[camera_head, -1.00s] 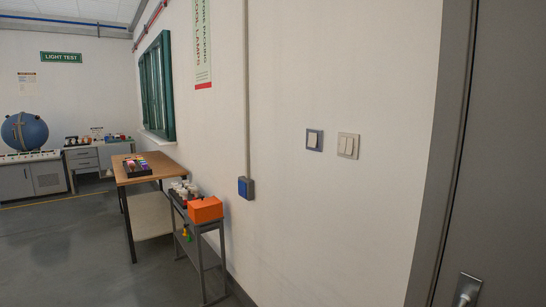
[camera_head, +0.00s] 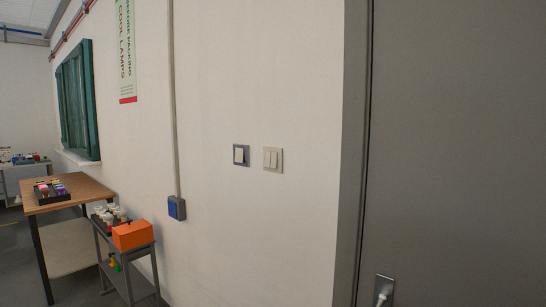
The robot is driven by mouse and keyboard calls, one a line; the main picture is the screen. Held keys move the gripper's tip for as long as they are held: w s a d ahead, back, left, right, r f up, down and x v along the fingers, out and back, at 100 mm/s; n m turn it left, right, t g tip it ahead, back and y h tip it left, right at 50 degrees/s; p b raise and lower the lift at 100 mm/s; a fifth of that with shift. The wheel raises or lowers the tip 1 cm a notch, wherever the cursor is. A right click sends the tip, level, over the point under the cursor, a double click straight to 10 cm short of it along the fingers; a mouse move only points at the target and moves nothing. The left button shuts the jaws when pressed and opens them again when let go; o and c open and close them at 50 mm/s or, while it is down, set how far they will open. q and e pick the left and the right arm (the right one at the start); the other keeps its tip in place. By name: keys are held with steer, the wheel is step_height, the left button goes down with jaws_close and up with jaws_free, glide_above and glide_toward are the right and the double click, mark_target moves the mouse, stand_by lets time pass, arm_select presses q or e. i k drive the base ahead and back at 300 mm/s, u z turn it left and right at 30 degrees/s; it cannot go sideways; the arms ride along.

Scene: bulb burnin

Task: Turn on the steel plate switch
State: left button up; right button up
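Two switches sit side by side on the white wall, left of the door. The left one (camera_head: 241,155) has a grey, metal-looking plate with a single pale rocker; it looks like the steel plate switch. The right one (camera_head: 273,159) has a pale beige plate with two rockers. I cannot tell from here whether either is on or off. Neither of my grippers shows in the head view.
A grey door (camera_head: 460,150) with a handle (camera_head: 384,290) fills the right side. A blue wall box (camera_head: 176,208) sits on a vertical conduit. Below it stand a narrow grey stand with an orange box (camera_head: 133,234) and a wooden table (camera_head: 82,190). The wall before the switches is clear.

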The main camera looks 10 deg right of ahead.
mark_target(240, 152)
steer(key=z, duration=0.4)
steer(key=i, duration=1.05)
steer(key=u, duration=0.2)
